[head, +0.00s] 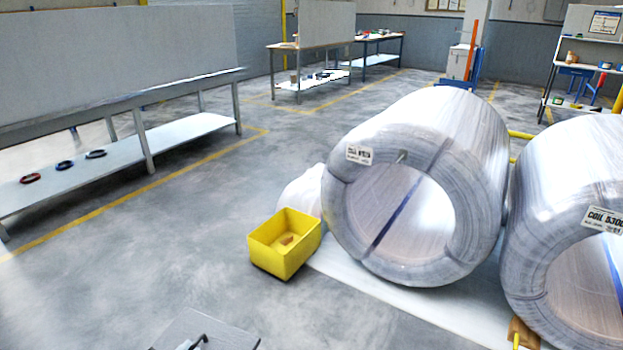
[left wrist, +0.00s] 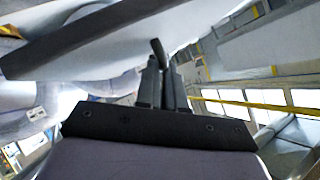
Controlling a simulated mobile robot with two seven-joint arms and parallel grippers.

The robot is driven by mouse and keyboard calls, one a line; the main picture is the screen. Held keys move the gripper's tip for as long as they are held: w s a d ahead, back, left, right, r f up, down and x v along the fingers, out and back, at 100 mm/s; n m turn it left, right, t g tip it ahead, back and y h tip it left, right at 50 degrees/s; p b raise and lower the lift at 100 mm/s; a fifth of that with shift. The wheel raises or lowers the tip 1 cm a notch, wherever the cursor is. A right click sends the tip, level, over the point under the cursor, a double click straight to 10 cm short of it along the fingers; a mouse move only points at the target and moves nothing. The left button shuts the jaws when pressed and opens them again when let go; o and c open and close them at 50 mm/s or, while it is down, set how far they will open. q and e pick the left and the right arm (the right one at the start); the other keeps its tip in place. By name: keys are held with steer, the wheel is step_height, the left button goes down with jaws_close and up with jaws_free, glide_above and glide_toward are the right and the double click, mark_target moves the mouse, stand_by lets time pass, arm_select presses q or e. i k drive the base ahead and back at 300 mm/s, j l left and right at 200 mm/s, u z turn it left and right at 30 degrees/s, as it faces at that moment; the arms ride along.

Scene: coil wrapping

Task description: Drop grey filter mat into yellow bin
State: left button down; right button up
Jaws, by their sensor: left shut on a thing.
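The yellow bin (head: 272,262) stands on the floor in the head view, left of the nearer wrapped coil. It is open at the top, and a small tan piece (head: 287,239) lies inside. In the left wrist view my left gripper (left wrist: 160,68) is shut on a flat grey piece with a dark edge (left wrist: 95,38), which looks like the grey filter mat. The mat spans the upper left of that view, partly cut off by the frame.
Two large wrapped coils (head: 480,130) (head: 608,165) stand on a white sheet (head: 400,305) right of the bin. A long bench (head: 190,130) runs along the left. A grey flat surface (head: 215,330) shows at the bottom edge. The floor left of the bin is clear.

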mark_target(279, 250)
steer(key=i, duration=3.05)
steer(key=i+u, duration=0.2)
steer(key=i+l, duration=0.05)
steer(key=i, duration=0.05)
